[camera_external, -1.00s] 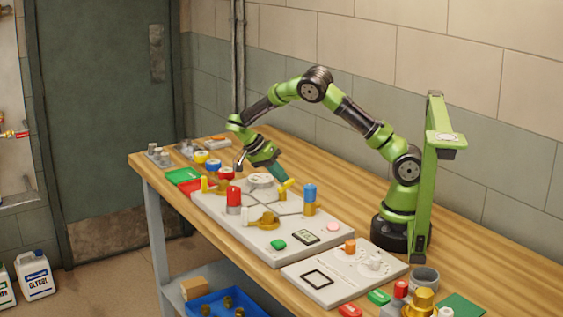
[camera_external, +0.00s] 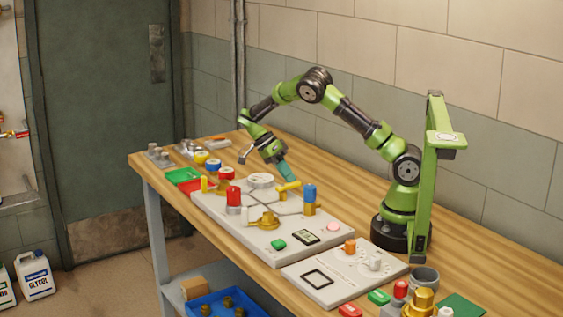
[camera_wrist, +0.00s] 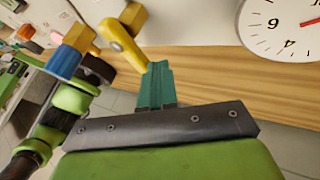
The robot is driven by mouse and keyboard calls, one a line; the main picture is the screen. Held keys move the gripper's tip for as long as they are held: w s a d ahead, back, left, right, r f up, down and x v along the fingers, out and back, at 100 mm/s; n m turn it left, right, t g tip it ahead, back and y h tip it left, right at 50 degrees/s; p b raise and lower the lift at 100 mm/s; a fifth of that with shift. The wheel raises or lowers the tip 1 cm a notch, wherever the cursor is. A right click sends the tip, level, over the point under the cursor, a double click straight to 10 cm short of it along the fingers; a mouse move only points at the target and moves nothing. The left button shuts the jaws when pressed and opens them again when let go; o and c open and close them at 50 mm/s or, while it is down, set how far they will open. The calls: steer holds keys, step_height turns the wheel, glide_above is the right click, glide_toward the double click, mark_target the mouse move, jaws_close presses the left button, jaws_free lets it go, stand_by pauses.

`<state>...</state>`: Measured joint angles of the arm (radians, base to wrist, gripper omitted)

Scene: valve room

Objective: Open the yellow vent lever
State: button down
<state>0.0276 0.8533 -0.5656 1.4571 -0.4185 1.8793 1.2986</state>
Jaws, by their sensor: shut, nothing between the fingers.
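The yellow vent lever (camera_external: 288,187) sits on the light-grey panel (camera_external: 320,228), toward its back edge, beside the blue-topped valve. In the wrist view the lever (camera_wrist: 122,42) runs from its pivot at the top down to a free end by my fingertips. My gripper (camera_external: 292,182) is shut and empty, its teal fingers angled down at the lever. In the wrist view the gripper (camera_wrist: 157,66) tip is right at the lever's free end and appears to touch it, though exact contact is hard to tell.
The blue-topped valve (camera_external: 309,198) stands close to the right of the lever. A red-topped valve (camera_external: 233,198) and a brass valve (camera_external: 265,221) are nearer the front. A round gauge (camera_wrist: 290,25) lies beside my fingers. The bench behind the panel is clear.

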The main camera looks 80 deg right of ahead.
stand_by(0.3)
steer(key=shift+w+d, duration=0.35)
steer(key=shift+d, duration=0.05)
steer(key=w+d, duration=0.2)
steer(key=shift+w+d+r, duration=0.1)
steer(key=shift+w+r, duration=0.2)
steer(key=shift+w, duration=0.1)
steer(key=a+v, duration=0.1)
steer(key=v, duration=0.8)
steer(key=shift+d, duration=0.3)
steer(key=shift+r, duration=0.15)
